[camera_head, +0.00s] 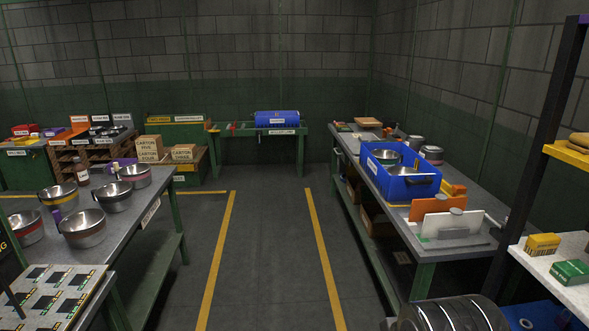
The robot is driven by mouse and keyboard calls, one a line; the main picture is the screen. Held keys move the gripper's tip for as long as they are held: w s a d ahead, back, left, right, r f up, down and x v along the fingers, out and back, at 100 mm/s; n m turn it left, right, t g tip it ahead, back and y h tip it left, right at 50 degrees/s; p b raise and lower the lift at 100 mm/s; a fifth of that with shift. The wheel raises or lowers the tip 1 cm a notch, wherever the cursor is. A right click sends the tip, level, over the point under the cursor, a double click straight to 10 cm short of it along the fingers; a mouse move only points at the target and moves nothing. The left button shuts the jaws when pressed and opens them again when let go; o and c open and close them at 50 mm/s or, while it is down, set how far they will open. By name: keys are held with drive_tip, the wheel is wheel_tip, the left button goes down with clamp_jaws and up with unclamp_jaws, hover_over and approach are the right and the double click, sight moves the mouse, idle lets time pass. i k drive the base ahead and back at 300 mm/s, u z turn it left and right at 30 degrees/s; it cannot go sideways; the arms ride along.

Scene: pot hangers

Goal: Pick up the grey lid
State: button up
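I cannot clearly make out which thing is the grey lid. Small grey rounded pieces (456,211) show at the white upright panel (462,222) near the front of the right bench (425,247). An orange panel (426,207) stands just behind it. Round grey metal discs (450,316), set on edge side by side, show at the bottom edge of the picture, partly cut off. I cannot tell whether they are lids. My gripper is not in view.
A blue crate (412,188) with a metal pot (385,156) in it stands on the right bench. Several steel pots (84,227) stand on the left bench (140,196). The floor (262,260) between the yellow lines is clear. A dark post (530,165) rises at the right.

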sight(352, 141)
drive_tip(key=u, duration=0.05)
drive_tip(key=i, duration=3.65)
drive_tip(key=z, duration=0.45)
drive_tip(key=i, duration=2.25)
drive_tip(key=z, duration=0.15)
